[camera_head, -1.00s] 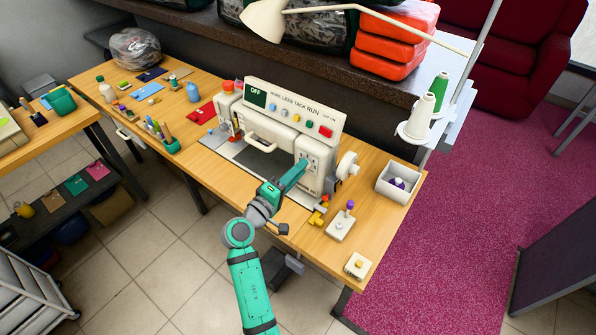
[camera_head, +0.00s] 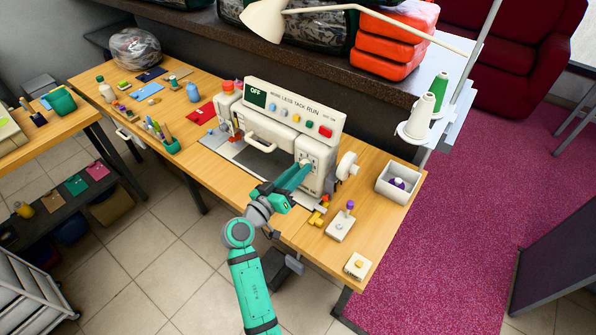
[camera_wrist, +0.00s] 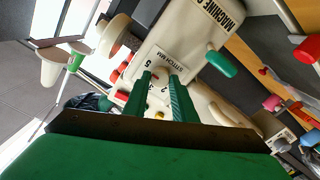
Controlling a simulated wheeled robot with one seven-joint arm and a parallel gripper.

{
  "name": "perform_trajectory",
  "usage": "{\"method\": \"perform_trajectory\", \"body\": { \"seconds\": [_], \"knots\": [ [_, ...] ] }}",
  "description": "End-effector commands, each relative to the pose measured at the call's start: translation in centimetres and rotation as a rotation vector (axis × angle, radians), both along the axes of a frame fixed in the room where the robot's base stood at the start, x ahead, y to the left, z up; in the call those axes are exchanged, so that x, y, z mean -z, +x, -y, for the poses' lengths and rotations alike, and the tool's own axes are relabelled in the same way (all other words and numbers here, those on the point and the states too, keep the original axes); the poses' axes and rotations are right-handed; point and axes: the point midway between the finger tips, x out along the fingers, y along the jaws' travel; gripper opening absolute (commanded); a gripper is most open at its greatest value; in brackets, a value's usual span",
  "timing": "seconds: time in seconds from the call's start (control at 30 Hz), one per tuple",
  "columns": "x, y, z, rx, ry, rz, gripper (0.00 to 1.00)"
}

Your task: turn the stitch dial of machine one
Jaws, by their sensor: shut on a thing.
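The white sewing machine (camera_head: 286,133) stands on the wooden table, its screen reading OFF. In the wrist view its end (camera_wrist: 188,45) carries the lettering MACHINE and the label STITCH MM above a numbered scale. My gripper (camera_head: 307,164) reaches the front of the machine's right-hand column. In the wrist view my two green fingers (camera_wrist: 160,76) are shut on the stitch dial (camera_wrist: 159,73), which sits between the tips beside the numbers. The fingers hide most of the dial, and its pointer setting cannot be read. In the head view the dial is hidden behind the fingers.
A handwheel (camera_head: 347,165) projects from the machine's right side. A small box with a purple-topped lever (camera_head: 341,225), a white bin (camera_head: 398,184) and a yellow-button box (camera_head: 357,265) stand to the right. Thread cones (camera_head: 420,115) stand behind. Yellow pieces (camera_head: 319,214) lie near the arm.

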Motion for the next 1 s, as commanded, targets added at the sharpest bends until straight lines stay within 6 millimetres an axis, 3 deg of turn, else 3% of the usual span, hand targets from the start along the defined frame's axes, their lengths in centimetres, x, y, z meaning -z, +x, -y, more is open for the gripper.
{"method": "perform_trajectory", "body": {
  "seconds": [0.4, 0.9, 0.93, 1.0],
  "knots": [
    [0.20, -0.09, 0.04, 0.002, 0.129, 0.089, 0.02],
    [0.21, -0.08, 0.03, 0.002, 0.141, 0.098, 0.02],
    [0.22, -0.09, 0.04, 0.002, 0.141, 0.098, 0.32],
    [0.19, -0.08, 0.02, 0.002, 0.141, 0.098, 0.43]
  ]
}}
